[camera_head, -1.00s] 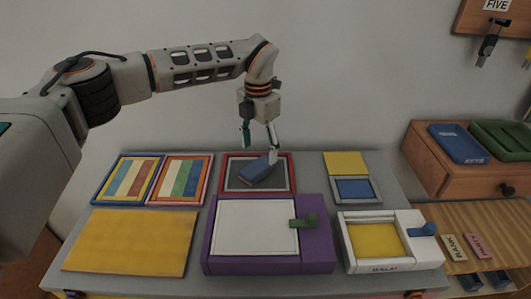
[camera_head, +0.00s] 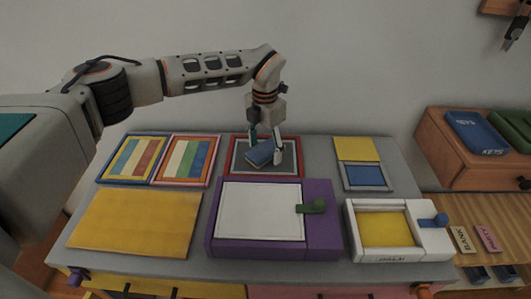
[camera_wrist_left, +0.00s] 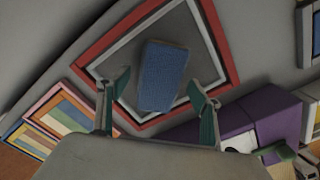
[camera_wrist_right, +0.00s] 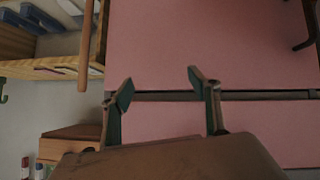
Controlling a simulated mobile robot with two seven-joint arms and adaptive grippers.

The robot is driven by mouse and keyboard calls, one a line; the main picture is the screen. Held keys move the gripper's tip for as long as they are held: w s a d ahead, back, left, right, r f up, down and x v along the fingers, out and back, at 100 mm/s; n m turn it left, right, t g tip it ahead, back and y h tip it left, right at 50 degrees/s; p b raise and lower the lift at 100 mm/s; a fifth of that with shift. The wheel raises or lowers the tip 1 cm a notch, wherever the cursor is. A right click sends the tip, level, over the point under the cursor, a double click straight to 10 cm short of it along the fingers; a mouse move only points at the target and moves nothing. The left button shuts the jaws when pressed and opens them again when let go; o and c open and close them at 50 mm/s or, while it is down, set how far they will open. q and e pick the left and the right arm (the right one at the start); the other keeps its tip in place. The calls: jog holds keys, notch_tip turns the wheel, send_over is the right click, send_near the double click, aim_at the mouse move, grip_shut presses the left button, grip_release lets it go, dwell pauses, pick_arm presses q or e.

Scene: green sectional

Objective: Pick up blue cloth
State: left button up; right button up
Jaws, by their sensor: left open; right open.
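The blue cloth (camera_head: 260,154) is a small folded block lying in the red-rimmed tray (camera_head: 293,168) at the back middle of the table. It also shows in the left wrist view (camera_wrist_left: 163,76), inside the tray's grey square. My left gripper (camera_head: 265,147) is right over the cloth, fingers pointing down. In the left wrist view its open fingers (camera_wrist_left: 158,112) stand on either side of the cloth's near end, with gaps showing. My right gripper (camera_wrist_right: 164,92) is open and empty, seen only in its own wrist view, in front of pink drawer fronts (camera_wrist_right: 210,45).
A purple box (camera_head: 322,228) with a white panel and green handle stands in front of the tray. A white box (camera_head: 431,243) with a yellow inside is to its right. Striped panels (camera_head: 185,160) and a yellow board (camera_head: 134,222) lie left. A wooden cabinet (camera_head: 455,174) stands at right.

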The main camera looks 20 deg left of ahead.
aim_at(265, 149)
pick_arm(q)
jog(key=shift+r, duration=0.15)
jog(key=c, duration=1.1)
jog(key=shift+c, duration=0.6)
pick_arm(e)
jog(key=shift+f, duration=0.1)
pick_arm(q)
jog(key=shift+r, duration=0.1)
notch_tip(265, 149, up, 20)
jog(key=p, duration=0.2)
jog(key=shift+p, duration=0.3)
pick_arm(e)
jog(key=shift+s+a+r, duration=0.15)
jog(key=shift+r, duration=0.25)
jog(key=shift+s+a+r, duration=0.1)
jog(key=shift+r, duration=0.3)
